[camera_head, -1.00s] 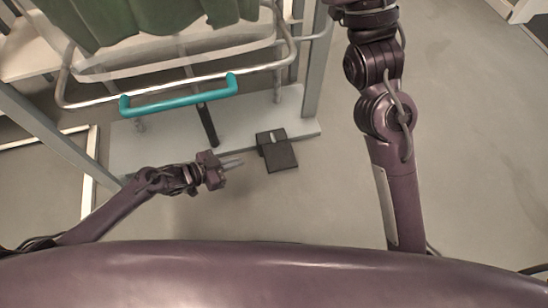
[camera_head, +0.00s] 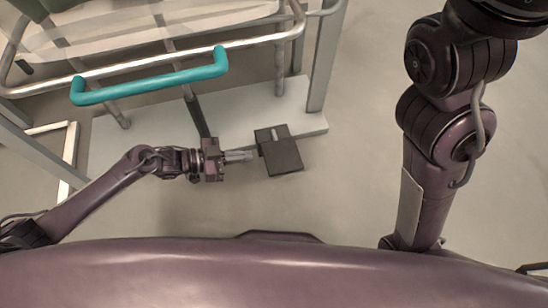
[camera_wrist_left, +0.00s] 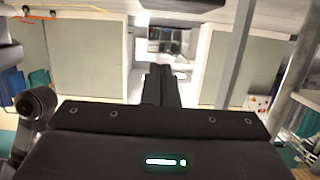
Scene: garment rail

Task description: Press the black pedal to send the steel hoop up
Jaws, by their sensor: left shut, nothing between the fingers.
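The black pedal (camera_head: 280,156) sits low at the front right edge of the pale base plate of the rail. My left gripper (camera_head: 243,156) is shut and empty, its fingertips just left of the pedal in the head view. I cannot tell whether they touch it or hover above it. In the left wrist view the closed dark fingers (camera_wrist_left: 161,85) point forward; the pedal cannot be made out there. The steel hoop (camera_head: 262,41) is a bent tube at the upper left, with a teal handle (camera_head: 152,82) in front. My right gripper is out of view.
The pale base plate (camera_head: 235,127) carries a grey upright post (camera_head: 321,65) behind the pedal and a dark bar (camera_head: 195,112) left of it. The grey floor (camera_head: 350,190) right of the pedal is clear. Green cloth shows at the top left.

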